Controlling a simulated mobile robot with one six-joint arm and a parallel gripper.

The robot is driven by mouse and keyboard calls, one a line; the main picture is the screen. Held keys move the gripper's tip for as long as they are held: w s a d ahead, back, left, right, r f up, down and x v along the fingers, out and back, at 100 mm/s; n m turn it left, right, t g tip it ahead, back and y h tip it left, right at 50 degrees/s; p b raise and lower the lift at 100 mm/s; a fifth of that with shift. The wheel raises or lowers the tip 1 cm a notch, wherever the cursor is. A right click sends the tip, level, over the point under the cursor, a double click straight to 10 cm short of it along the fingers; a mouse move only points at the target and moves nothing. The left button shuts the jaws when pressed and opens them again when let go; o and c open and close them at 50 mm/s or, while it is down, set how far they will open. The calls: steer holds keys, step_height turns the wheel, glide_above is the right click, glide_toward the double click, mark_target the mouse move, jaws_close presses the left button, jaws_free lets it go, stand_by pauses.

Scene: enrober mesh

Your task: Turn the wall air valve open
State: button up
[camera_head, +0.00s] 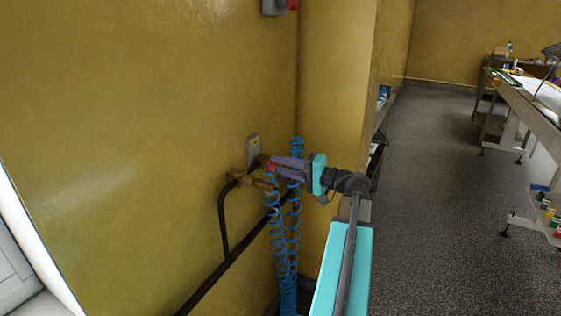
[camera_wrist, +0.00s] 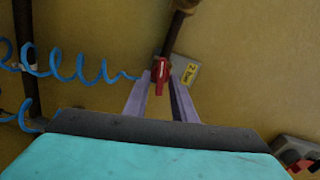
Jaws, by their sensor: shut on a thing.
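The wall air valve has a red handle (camera_wrist: 160,76), seen between my purple fingers in the wrist view. In the head view the red handle (camera_head: 271,165) shows at the fingertips, beside the brass valve body (camera_head: 250,181) on the yellow wall. My gripper (camera_head: 274,164) reaches in from the right and is shut on the handle; it also shows in the wrist view (camera_wrist: 160,84). The fingers partly hide the valve in the head view, and I cannot tell the handle's exact angle there.
A coiled blue hose (camera_head: 283,235) hangs below the valve, close to my arm. A dark pipe (camera_head: 222,225) runs along the wall. A grey label plate (camera_head: 253,149) sits above the valve. Work tables (camera_head: 530,105) stand at the right, with open floor (camera_head: 440,220) between.

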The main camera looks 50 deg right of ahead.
steer(key=shift+m+p, duration=0.6)
steer(key=shift+m, duration=0.5)
steer(key=shift+f, duration=0.1)
steer(key=o, duration=0.7)
steer(key=shift+c, duration=0.2)
steer(key=b+v, duration=0.1)
steer(key=v, duration=1.3)
steer(key=shift+b, duration=0.35)
